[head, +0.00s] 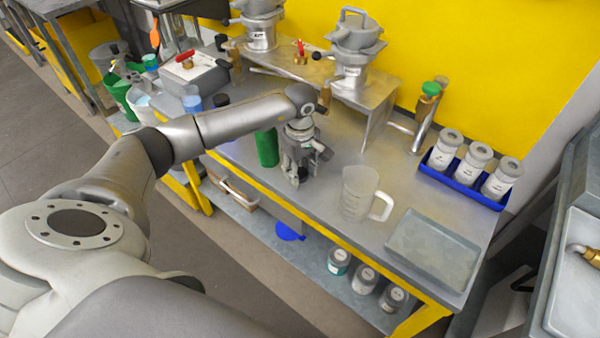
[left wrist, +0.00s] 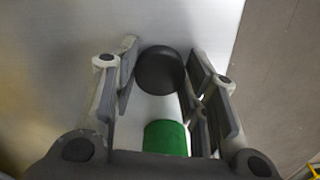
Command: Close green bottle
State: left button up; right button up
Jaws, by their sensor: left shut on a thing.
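The green bottle (head: 267,147) stands on the metal table, just left of my left gripper (head: 298,178) in the head view. In the left wrist view its green part (left wrist: 166,138) shows at the bottom, behind the fingers. A round black cap (left wrist: 160,70) sits between the fingertips of my left gripper (left wrist: 166,82), which is shut on it. The cap is apart from the green bottle in that view. The cap is mostly hidden by the fingers in the head view. My right gripper is not in view.
A clear measuring jug (head: 356,195) stands right of the gripper, with a grey tray (head: 433,248) beyond it. A blue rack (head: 464,185) holds white jars at the back right. A raised metal stand (head: 372,100) with grey vessels is behind. Bottles crowd the left end.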

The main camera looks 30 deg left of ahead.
aim_at(299, 173)
pick_arm(q)
jog(key=shift+r, duration=0.55)
notch_tip(299, 173, up, 2)
jog(key=shift+s+a+r+b, duration=0.15)
jog(key=shift+r+b, duration=0.05)
jog(key=shift+b, duration=0.45)
jog(key=s+a+r+b, duration=0.2)
jog(key=s+a+r, duration=0.2)
jog(key=s+r, duration=0.5)
jog(key=s, duration=0.4)
jog(key=shift+r+b, duration=0.3)
jog(key=shift+b, duration=0.1)
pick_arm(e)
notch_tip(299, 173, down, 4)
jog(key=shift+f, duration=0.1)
pick_arm(q)
jog(key=shift+a, duration=0.1)
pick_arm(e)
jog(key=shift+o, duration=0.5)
